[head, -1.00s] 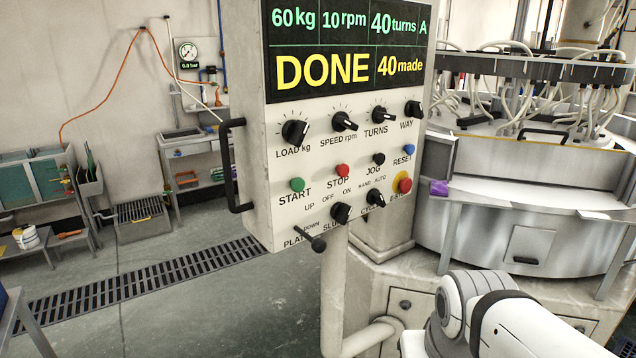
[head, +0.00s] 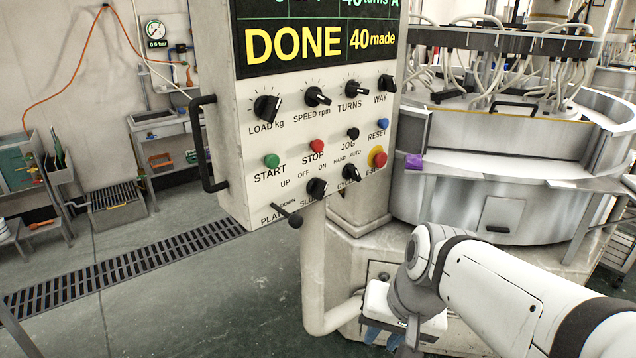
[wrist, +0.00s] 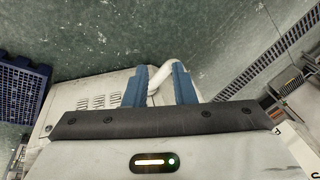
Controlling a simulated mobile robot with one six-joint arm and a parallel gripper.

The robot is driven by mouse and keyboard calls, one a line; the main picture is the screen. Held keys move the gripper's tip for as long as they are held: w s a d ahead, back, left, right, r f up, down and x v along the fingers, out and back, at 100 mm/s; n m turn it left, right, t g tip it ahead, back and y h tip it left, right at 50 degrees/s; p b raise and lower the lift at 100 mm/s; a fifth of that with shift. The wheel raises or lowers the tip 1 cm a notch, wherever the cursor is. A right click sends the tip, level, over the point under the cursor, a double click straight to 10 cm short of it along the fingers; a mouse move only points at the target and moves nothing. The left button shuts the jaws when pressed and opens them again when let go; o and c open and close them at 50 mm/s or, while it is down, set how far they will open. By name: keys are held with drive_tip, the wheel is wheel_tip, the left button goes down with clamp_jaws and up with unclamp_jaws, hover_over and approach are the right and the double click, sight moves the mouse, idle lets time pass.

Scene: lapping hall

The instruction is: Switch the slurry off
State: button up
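The slurry switch (head: 317,188) is a black rotary knob low on the control panel (head: 228,150), between OFF and ON marks. Its light pointer line appears to lean up and right, towards ON; its label is partly cut off by the knob. My gripper (wrist: 160,85) has two blue fingers standing apart with nothing held between them; a pale pipe shows beyond the gap. In the head view my gripper (head: 384,336) is low, below and right of the switch, clear of the panel.
The plate lever (head: 290,218) juts out left of the switch. The cycle knob (head: 350,174) and red emergency stop (head: 378,157) are close on its right. A black handle (head: 204,145) is on the panel's left side. The display (head: 320,42) reads DONE, 40 made.

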drive_tip(key=shift+o, duration=1.2)
drive_tip(key=w+a+m+y, duration=0.5)
drive_tip(key=w+a+m, duration=0.1)
drive_tip(key=m, duration=0.2)
drive_tip(key=shift+w+a+r, duration=0.3)
drive_tip(key=shift+a+r, duration=0.05)
drive_tip(key=shift+a, duration=0.05)
drive_tip(key=m+t+y, duration=0.5)
drive_tip(key=m+t, duration=0.6)
drive_tip(key=m, duration=1.2)
approach(325, 189)
drive_tip(key=x, duration=0.2)
drive_tip(key=p+x, duration=0.1)
drive_tip(key=x, duration=0.6)
drive_tip(key=shift+w+a+p, duration=0.1)
drive_tip(key=shift+a+p, duration=0.05)
drive_tip(key=shift+p, duration=0.2)
drive_tip(key=shift+c, duration=0.6)
clamp_jaws()
